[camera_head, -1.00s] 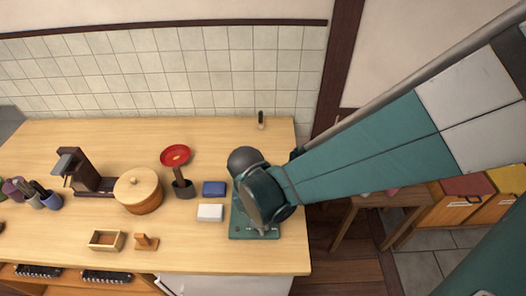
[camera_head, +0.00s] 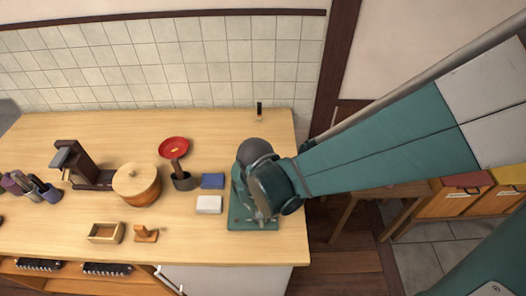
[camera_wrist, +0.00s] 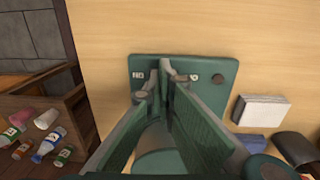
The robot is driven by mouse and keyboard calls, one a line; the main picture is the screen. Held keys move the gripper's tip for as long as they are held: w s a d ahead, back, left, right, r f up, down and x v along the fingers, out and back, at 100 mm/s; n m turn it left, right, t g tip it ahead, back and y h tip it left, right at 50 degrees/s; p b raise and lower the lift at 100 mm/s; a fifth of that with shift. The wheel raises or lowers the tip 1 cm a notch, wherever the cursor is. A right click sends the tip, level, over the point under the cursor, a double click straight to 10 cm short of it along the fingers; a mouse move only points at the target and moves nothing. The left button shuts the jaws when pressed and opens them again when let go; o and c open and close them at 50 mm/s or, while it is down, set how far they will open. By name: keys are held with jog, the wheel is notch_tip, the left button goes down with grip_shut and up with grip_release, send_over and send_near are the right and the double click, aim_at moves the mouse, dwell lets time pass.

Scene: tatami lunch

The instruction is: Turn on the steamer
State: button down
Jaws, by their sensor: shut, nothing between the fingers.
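The green appliance, which I take to be the steamer (camera_head: 253,224), stands at the right end of the wooden counter. My gripper (camera_head: 263,213) is over it and hides much of its top. In the wrist view the green base (camera_wrist: 205,100) has a small dark round knob (camera_wrist: 218,79) at its right corner and a small pale label (camera_wrist: 138,75) at its left. My gripper's fingers (camera_wrist: 166,72) are shut with nothing between them, over the base between label and knob. I cannot tell whether the fingertips touch it.
A white block (camera_head: 209,204) and a blue block (camera_head: 212,181) lie just left of the appliance. The counter behind the appliance is mostly clear.

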jog(key=shift+a, duration=0.7)
jog(key=shift+r, duration=0.15)
jog(key=shift+a+r+p, duration=0.1)
jog(key=shift+r+p, duration=0.5)
jog(key=shift+r, duration=0.2)
notch_tip(320, 180, up, 12)
jog(key=a+p, duration=0.1)
jog(key=p, duration=0.2)
jog(key=shift+a, duration=0.35)
jog(key=shift+d, duration=0.1)
jog(key=shift+d+r+h+b, duration=0.25)
jog(key=shift+d+h+b, duration=0.25)
jog(key=shift+d, duration=0.05)
